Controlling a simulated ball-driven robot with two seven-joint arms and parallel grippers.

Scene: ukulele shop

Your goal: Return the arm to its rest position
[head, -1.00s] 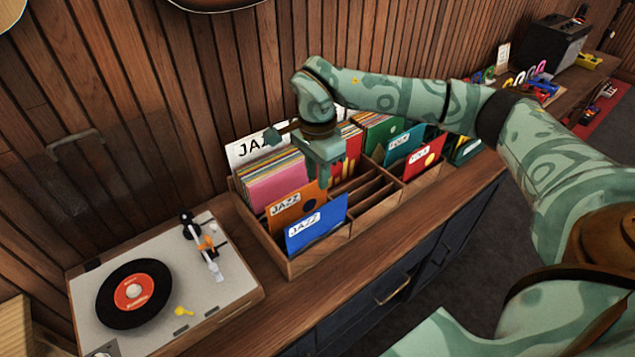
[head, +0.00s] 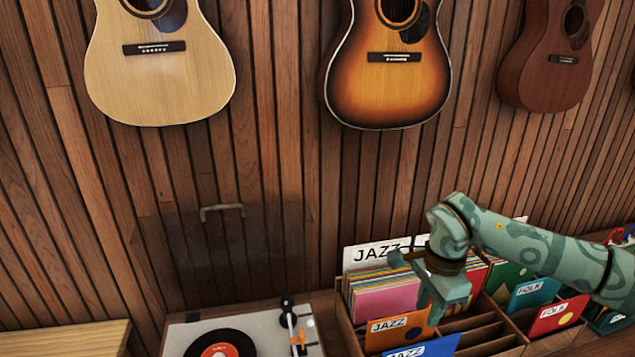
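My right arm comes in from the right, pale green with darker patterns. Its gripper (head: 420,280) is over the jazz part of the wooden record bin (head: 345,325), in front of the colourful row of record sleeves (head: 385,298). Its two fingers stand apart and nothing shows between them. Whether a fingertip touches a sleeve or divider is hard to tell. My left gripper is not in view.
An orange jazz divider (head: 400,328) and a blue one (head: 425,347) stand under the gripper. Folk dividers (head: 535,292) stand under my forearm. A turntable (head: 265,322) is left of the bin. Guitars (head: 390,70) hang on the slatted wall (head: 270,160) above.

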